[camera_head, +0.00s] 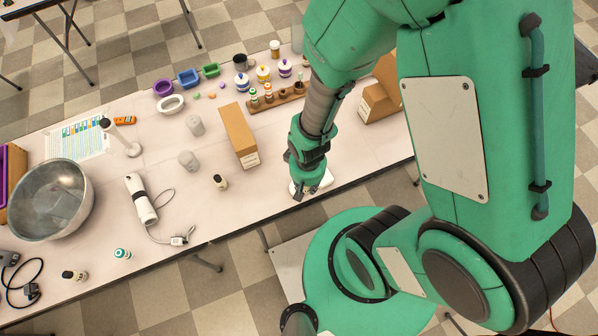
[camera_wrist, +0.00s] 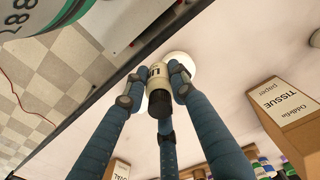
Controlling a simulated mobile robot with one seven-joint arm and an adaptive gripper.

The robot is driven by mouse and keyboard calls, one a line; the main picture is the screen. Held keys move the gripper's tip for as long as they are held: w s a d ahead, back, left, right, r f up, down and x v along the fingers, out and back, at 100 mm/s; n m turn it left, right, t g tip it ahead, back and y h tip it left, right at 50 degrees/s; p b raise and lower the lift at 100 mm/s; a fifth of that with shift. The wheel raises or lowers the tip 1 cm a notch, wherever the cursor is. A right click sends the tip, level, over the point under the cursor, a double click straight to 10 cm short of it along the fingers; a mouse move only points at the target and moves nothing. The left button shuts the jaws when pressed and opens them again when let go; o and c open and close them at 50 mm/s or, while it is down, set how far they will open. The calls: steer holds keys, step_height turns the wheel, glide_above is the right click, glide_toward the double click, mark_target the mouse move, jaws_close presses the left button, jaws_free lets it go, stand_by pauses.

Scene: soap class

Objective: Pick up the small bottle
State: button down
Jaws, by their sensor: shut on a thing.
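The small bottle (camera_wrist: 155,74) has a cream label and a dark cap. In the wrist view it sits between the fingers of my gripper (camera_wrist: 164,80), which is shut on it. The cap points toward the wrist camera. A round white dish (camera_wrist: 183,63) shows behind the bottle; I cannot tell whether the bottle touches it. In the head view my gripper (camera_head: 307,184) is low over the white dish, near the table's front edge, and its fingers mostly hide the bottle.
A tissue box (camera_head: 238,135) stands left of my gripper, and a brown carton (camera_head: 380,92) stands to the right. Another small dark-capped bottle (camera_head: 220,182) stands on the table (camera_head: 180,218). A metal bowl (camera_head: 75,200) is at far left.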

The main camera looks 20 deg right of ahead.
steer(key=shift+s, duration=0.85)
steer(key=shift+r, duration=0.15)
stand_by(0.3)
